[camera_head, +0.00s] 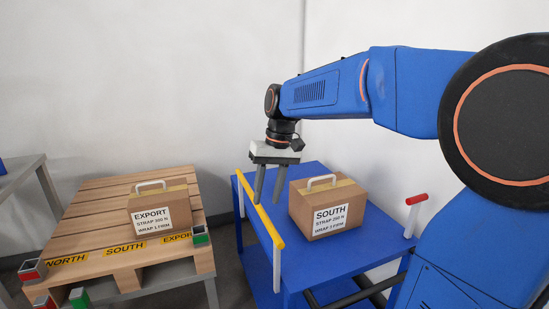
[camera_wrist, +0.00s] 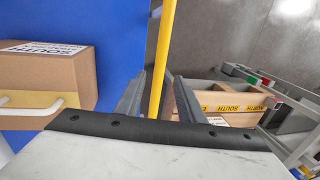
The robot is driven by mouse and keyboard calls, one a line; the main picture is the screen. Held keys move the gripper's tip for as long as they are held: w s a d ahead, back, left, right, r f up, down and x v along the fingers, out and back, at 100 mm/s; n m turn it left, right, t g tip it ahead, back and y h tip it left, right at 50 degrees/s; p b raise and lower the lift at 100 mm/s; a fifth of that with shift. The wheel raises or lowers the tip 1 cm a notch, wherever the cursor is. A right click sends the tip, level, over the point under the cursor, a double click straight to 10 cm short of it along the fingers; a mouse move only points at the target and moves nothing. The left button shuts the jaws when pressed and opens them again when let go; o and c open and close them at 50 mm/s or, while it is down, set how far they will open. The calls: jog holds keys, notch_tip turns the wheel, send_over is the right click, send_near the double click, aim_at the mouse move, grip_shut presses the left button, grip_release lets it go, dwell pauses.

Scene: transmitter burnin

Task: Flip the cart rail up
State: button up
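The cart rail (camera_head: 264,215) is a yellow bar on white posts along the left edge of the blue cart (camera_head: 335,262). It appears raised, with its posts standing up from about deck level. My gripper (camera_head: 267,202) points down over the rail with its fingers apart. In the wrist view, the yellow rail (camera_wrist: 164,45) runs between the two fingers of my gripper (camera_wrist: 158,95), with a visible gap on each side. The fingers hold nothing, and I cannot tell whether either touches the rail.
A SOUTH carton (camera_head: 327,208) with a white handle sits on the cart, right of my gripper. A red-topped white post (camera_head: 416,200) stands at the cart's right edge. A wooden pallet (camera_head: 95,204) at left carries an EXPORT carton (camera_head: 160,209). A floor gap separates pallet and cart.

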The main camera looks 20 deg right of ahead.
notch_tip(320, 180, up, 13)
jog(key=d, duration=0.2)
jog(key=shift+d, duration=0.3)
jog(key=s+d+f+t+h, duration=0.2)
jog(key=s+d+f+t, duration=0.1)
jog(key=s+f, duration=1.8)
jog(key=s+t, duration=0.1)
jog(key=s, duration=0.2)
jog(key=shift+t, duration=0.4)
